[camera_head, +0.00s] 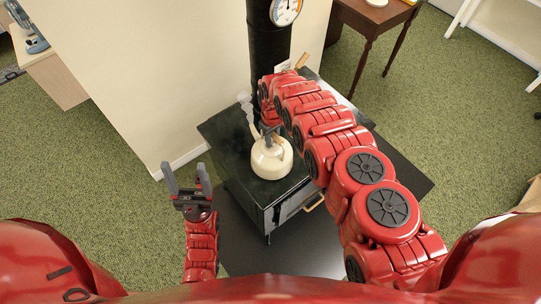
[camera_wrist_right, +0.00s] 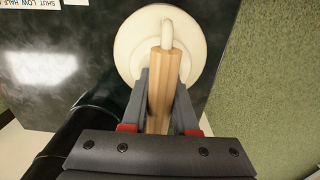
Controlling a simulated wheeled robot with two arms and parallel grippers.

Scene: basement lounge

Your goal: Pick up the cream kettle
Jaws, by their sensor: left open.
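In the right wrist view the round cream body (camera_wrist_right: 130,45) lies under a light wooden handle grip (camera_wrist_right: 165,75). My right gripper (camera_head: 268,131) is over the kettle, partly hidden by my own arm in the head view. In the wrist view its two fingers (camera_wrist_right: 164,82) press close on both sides of the wooden grip. My left gripper (camera_head: 185,169) is open and empty, left of the stove and apart from the kettle.
The stove (camera_head: 233,152) has a black pipe (camera_head: 268,50) with a round gauge behind the kettle; the pipe is close to my right gripper. A wooden table (camera_head: 375,18) stands at the back right. Green carpet (camera_head: 75,150) is clear on the left.

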